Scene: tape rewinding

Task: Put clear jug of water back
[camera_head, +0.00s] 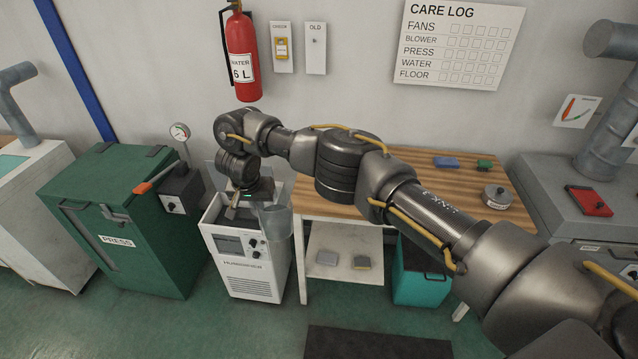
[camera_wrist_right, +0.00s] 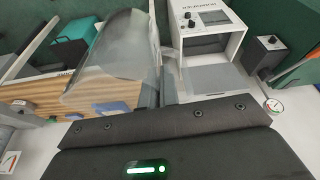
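The clear jug (camera_head: 276,223) hangs in the air by the right edge of the white humidifier (camera_head: 250,276), in front of the wooden table. My right gripper (camera_head: 247,203) is at the jug's left side and appears shut on it; the handle and exact grip are hard to see. In the right wrist view the jug (camera_wrist_right: 112,58) fills the upper left, close to the gripper, with the humidifier (camera_wrist_right: 212,42) beside it. I cannot tell how much water is inside. My left gripper is not in view.
The wooden table (camera_head: 420,207) stands right of the humidifier, with a round grey tin (camera_head: 497,197) and small blue and green blocks at the back. A green press (camera_head: 125,225) and a gauge stand (camera_head: 181,190) are at left. A teal bin (camera_head: 420,283) sits under the table.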

